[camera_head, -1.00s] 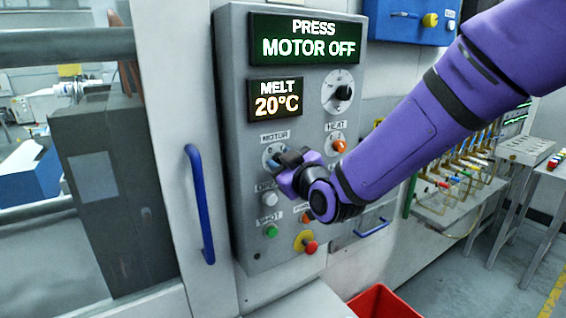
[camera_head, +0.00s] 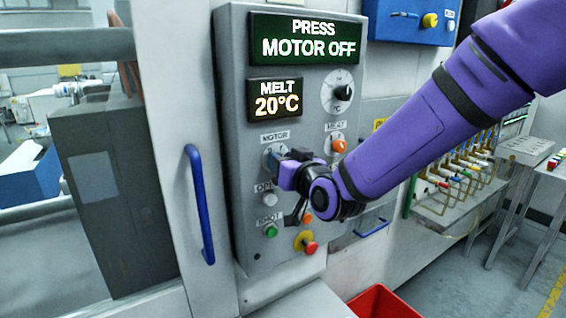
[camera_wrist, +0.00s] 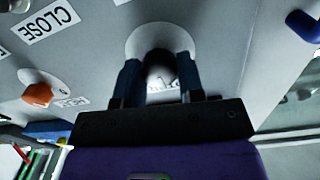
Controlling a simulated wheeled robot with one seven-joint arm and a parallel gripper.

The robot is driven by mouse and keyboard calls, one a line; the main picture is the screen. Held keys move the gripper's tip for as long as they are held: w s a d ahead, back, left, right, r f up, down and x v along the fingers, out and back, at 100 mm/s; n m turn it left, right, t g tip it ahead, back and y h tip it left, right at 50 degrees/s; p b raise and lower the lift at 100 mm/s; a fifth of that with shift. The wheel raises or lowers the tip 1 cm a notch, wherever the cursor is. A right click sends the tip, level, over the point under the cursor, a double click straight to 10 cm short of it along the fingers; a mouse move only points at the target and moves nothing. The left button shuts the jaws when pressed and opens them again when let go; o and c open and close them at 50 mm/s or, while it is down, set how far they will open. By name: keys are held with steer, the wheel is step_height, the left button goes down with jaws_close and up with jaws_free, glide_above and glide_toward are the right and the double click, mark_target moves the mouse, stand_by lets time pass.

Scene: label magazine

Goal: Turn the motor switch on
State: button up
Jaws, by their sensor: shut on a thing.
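The motor switch (camera_wrist: 160,68) is a dark knob on a round pale plate, between my gripper's two fingers in the wrist view. In the head view its plate (camera_head: 270,150) shows under the MOTOR label, partly hidden by my gripper (camera_head: 277,162). My gripper is shut on the knob, and it also shows in the wrist view (camera_wrist: 160,75). The upper display (camera_head: 308,38) reads PRESS MOTOR OFF. The exact angle of the knob is hard to tell.
The orange HEAT knob (camera_head: 338,146) is to the right of my gripper. A white button (camera_head: 269,200), a green button (camera_head: 271,231) and a red mushroom button (camera_head: 310,248) sit below. A blue handle (camera_head: 200,205) stands left of the panel.

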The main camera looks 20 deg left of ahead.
steer(key=shift+d+m, duration=0.1)
steer(key=shift+m, duration=3.4)
steer(key=o, duration=0.9)
steer(key=v, duration=1)
steer(key=shift+s+d, duration=0.15)
steer(key=shift+d, duration=0.2)
